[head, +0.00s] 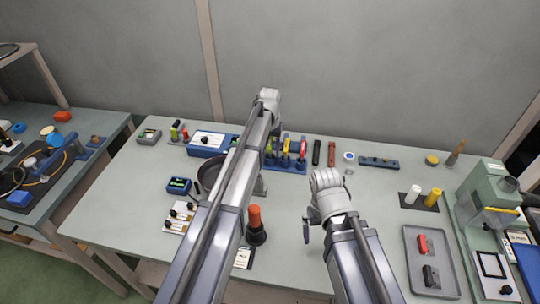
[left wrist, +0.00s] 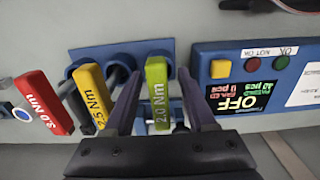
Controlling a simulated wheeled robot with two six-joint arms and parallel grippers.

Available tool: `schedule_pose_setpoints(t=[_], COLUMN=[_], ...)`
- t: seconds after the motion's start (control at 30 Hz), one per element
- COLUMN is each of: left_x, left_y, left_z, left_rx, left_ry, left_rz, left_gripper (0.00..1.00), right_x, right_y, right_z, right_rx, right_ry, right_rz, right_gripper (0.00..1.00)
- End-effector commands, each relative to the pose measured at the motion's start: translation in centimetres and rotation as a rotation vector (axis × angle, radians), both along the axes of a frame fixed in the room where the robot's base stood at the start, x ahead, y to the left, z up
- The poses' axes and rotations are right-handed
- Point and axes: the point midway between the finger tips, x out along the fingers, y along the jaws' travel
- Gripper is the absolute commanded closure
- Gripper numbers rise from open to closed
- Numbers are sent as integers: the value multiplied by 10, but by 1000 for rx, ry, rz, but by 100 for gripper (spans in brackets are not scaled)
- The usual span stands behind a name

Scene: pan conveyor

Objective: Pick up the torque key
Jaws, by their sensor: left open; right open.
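In the head view the red key (head: 303,147) and yellow key (head: 286,146) show beside my left arm. My left gripper (left wrist: 159,76) is open, with its fingers on either side of the green key's handle. Whether they touch it I cannot tell. In the head view its fingers are hidden behind my arm. My right gripper (head: 307,230) is open and empty over the table's middle.
A blue control box with buttons (left wrist: 250,85) stands close beside the rack. A dark pan (head: 209,174) is partly hidden behind my left arm. An orange-topped tool (head: 255,220) stands between my arms. A grey tray (head: 418,245) with red and dark blocks lies at right.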

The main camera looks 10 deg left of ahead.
Motion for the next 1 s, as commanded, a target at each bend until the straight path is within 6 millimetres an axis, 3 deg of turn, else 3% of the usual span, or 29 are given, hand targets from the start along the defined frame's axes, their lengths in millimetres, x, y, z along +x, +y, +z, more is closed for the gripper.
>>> schedule_pose_setpoints(t=[0.1, 0.6, 1.0], left_x=[0, 0, 0], left_y=[0, 0, 0], left_z=[1, 1, 1], left_rx=[0, 0, 0], left_ry=[0, 0, 0], left_rz=[0, 0, 0], left_gripper=[45, 100, 100], right_x=[0, 0, 0], right_y=[0, 0, 0], right_z=[1, 1, 1], right_rx=[0, 0, 0], right_ry=[0, 0, 0], right_rz=[0, 0, 0], right_gripper=[0, 0, 0])
